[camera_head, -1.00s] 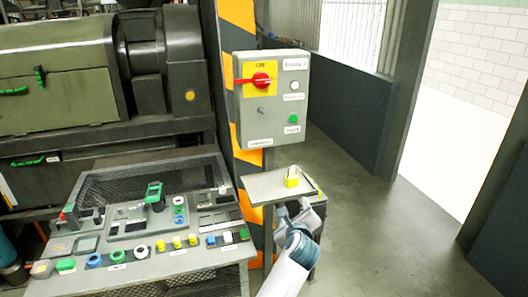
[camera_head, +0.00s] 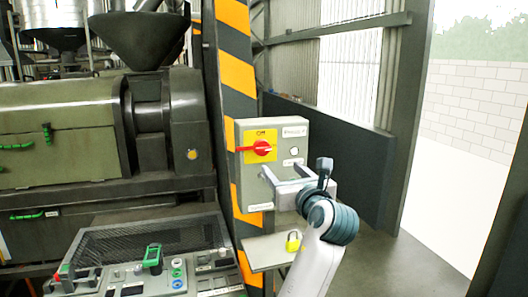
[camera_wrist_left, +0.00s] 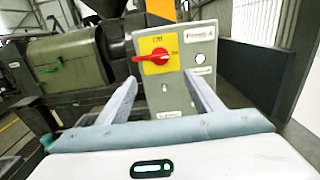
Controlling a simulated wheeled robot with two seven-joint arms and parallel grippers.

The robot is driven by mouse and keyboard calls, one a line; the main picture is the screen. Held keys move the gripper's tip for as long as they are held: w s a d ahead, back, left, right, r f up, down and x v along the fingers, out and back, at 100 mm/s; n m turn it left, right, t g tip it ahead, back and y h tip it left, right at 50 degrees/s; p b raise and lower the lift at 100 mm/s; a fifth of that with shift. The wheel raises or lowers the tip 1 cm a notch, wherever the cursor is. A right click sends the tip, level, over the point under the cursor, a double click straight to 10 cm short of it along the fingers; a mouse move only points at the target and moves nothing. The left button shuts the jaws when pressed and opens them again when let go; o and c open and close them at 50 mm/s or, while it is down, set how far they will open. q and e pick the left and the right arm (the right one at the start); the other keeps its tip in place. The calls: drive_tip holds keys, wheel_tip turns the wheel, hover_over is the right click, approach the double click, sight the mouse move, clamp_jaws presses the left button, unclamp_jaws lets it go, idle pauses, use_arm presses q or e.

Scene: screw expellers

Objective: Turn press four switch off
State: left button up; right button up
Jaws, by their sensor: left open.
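The grey switch box (camera_head: 286,134) is mounted by the striped post. Its red rotary switch (camera_head: 262,148) sits on a yellow plate, with the handle lying about level and its long end toward the left. The red switch (camera_wrist_left: 158,57) also shows in the left wrist view; the plate lettering is too small to read surely. My left gripper (camera_head: 283,173) is open and empty, in front of the box's lower part. In the left wrist view its fingers (camera_wrist_left: 160,82) point at the box, spread below the switch and apart from it. My right gripper is not in view.
A small shelf (camera_head: 262,254) below the box carries a yellow padlock (camera_head: 293,242). The press (camera_head: 62,130) and a button console (camera_head: 150,245) stand at the left. Open floor lies to the right of the box.

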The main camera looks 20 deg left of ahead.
sight(264, 151)
use_arm(q)
drive_tip(key=shift+w+a, duration=0.1)
drive_tip(key=p+x, duration=0.5)
drive_tip(key=x, duration=1)
drive_tip(key=shift+w+a, duration=0.65)
drive_tip(key=shift+w, duration=0.2)
drive_tip(key=c, duration=1)
